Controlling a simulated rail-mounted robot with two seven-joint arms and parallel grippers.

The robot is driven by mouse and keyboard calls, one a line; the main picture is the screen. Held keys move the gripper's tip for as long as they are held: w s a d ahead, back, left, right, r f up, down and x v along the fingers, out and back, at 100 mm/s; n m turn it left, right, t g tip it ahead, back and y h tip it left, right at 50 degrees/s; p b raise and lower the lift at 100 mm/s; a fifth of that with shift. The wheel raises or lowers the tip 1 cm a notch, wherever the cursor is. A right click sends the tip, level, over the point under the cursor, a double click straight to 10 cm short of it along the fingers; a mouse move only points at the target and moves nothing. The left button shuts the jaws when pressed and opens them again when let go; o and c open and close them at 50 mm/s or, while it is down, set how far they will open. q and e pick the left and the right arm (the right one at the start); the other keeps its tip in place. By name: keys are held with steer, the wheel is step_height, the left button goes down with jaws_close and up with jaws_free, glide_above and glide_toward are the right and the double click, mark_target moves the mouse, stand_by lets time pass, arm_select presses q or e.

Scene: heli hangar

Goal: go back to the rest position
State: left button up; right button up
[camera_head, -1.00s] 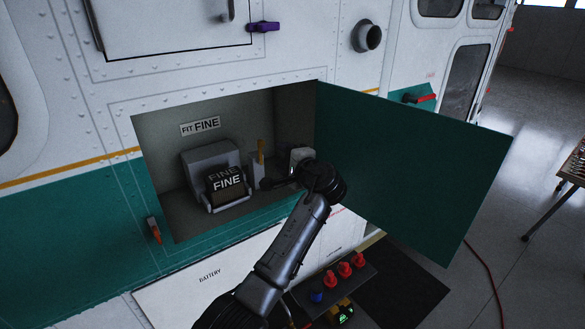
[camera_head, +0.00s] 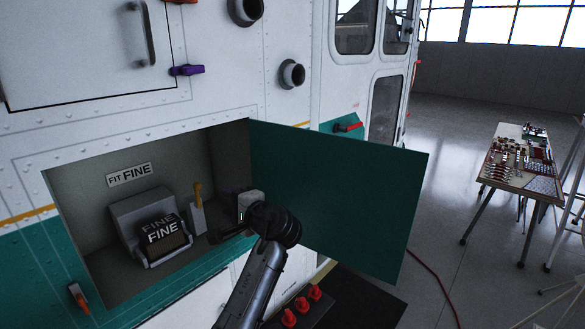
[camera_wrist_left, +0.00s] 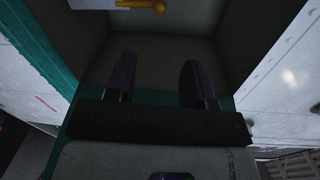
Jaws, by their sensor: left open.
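My left gripper (camera_head: 228,213) is at the right side of an open compartment in the helicopter's side, beside the open green door. In the left wrist view its two dark fingers (camera_wrist_left: 155,78) stand apart with nothing between them. A yellow-handled lever (camera_head: 198,195) stands in the compartment to the left of the gripper, and its yellow knob (camera_wrist_left: 158,7) shows at the top of the wrist view, clear of the fingers. A block marked FINE (camera_head: 163,233) sits farther left, under a FIT FINE label (camera_head: 129,174). My right gripper is not in view.
The green door (camera_head: 345,195) stands open right of my left arm. Red knobs (camera_head: 302,305) on a dark panel lie below. A table with tools (camera_head: 522,165) stands at the right, with open floor (camera_head: 450,215) between. A red cable (camera_head: 435,280) lies there.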

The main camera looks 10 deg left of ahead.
arm_select(q)
steer(key=s+d+r+n+t+h+p, duration=0.1)
steer(key=s+d+r+n+t+h, duration=0.45)
steer(key=s+n+h, duration=0.4)
steer(key=s+a+f+m+g+h+p, duration=0.1)
steer(key=s+f+g+p, duration=0.3)
steer(key=s+f, duration=1.4)
steer(key=s+a+f+m+g+h+p, duration=0.1)
steer(key=s+f+g+h+p, duration=0.3)
steer(key=s+f, duration=1.4)
steer(key=s+m+g, duration=0.1)
steer(key=s+g, duration=0.2)
steer(key=s, duration=0.2)
steer(key=shift+s+f, duration=0.2)
steer(key=shift+s, duration=0.1)
steer(key=shift+a, duration=0.1)
